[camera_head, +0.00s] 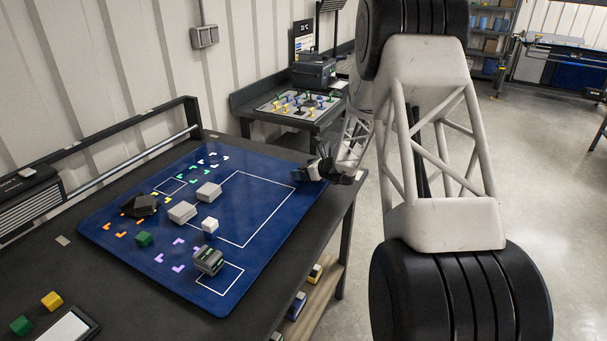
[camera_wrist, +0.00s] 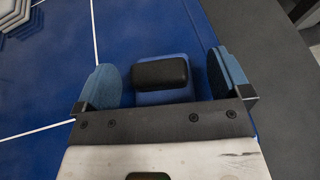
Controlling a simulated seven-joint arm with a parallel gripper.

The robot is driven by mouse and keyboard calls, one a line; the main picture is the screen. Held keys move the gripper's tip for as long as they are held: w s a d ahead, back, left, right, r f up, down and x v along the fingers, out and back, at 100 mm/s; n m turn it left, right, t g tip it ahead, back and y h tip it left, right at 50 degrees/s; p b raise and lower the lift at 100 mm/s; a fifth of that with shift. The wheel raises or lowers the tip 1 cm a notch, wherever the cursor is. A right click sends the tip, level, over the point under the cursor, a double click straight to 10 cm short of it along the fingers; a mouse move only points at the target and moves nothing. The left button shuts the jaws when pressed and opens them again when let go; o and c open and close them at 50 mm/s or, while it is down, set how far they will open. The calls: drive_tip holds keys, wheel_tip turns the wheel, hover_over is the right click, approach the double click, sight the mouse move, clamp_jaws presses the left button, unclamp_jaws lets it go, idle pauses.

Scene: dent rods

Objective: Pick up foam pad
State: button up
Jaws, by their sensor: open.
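In the wrist view, a small blue block (camera_wrist: 176,62) with a rounded black piece (camera_wrist: 160,73) on it lies at the right part of the blue mat. It may be the foam pad; I cannot tell for sure. My gripper (camera_wrist: 163,80) is open, with one blue-padded finger on each side of the block and a gap at both sides. The gripper body hides the block's near end. In the head view my gripper (camera_head: 318,171) is low at the mat's right edge, and the block is not clearly made out there.
The blue mat (camera_head: 262,222) carries pale grey blocks (camera_head: 182,212), a white cube (camera_head: 210,225), a green cube (camera_head: 144,239), a dark object (camera_head: 140,205), a grey-green device (camera_head: 208,260) and several small coloured pieces. The mat's middle right is clear. The table edge is close beside my gripper.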

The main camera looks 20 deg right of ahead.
sight(302, 166)
drive_tip(key=shift+w+a+f, duration=0.25)
drive_tip(key=shift+w+a, duration=0.1)
drive_tip(key=shift+w, duration=0.2)
drive_tip(key=c, duration=1)
drive_tip(key=shift+r, duration=0.1)
drive_tip(key=shift+r, duration=0.4)
wheel_tip(302, 166, up, 3)
drive_tip(key=shift+s+f, duration=0.15)
drive_tip(key=s, duration=0.5)
drive_tip(key=s+a, duration=0.1)
drive_tip(key=s, duration=0.4)
drive_tip(key=s+a+r, duration=0.1)
drive_tip(key=s, duration=0.4)
drive_tip(key=shift+s+a+r, duration=0.1)
drive_tip(key=shift+s+a, duration=0.05)
drive_tip(key=shift+s, duration=0.15)
